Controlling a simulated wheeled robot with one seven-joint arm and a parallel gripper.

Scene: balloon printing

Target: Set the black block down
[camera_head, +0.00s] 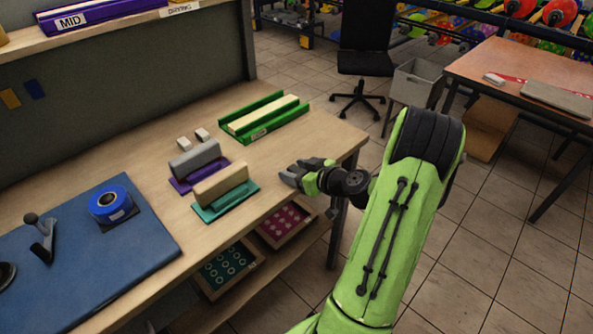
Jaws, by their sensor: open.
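My gripper (299,174) is open above the right front part of the wooden workbench (335,132). I see nothing held between its fingers, though the view is small. No clearly black block can be picked out. A grey block (194,158) sits on a purple base (182,186), left of my gripper. A beige block (221,183) sits on a teal base (241,201) just in front of it, nearer to my gripper and apart from it.
Two small pale blocks (202,135) lie behind the grey block. A green tray (270,122) holds a cream bar. A blue mat (100,275) carries a blue roll (112,205) and a lever tool (42,238). Bins (229,270) sit on the shelf below.

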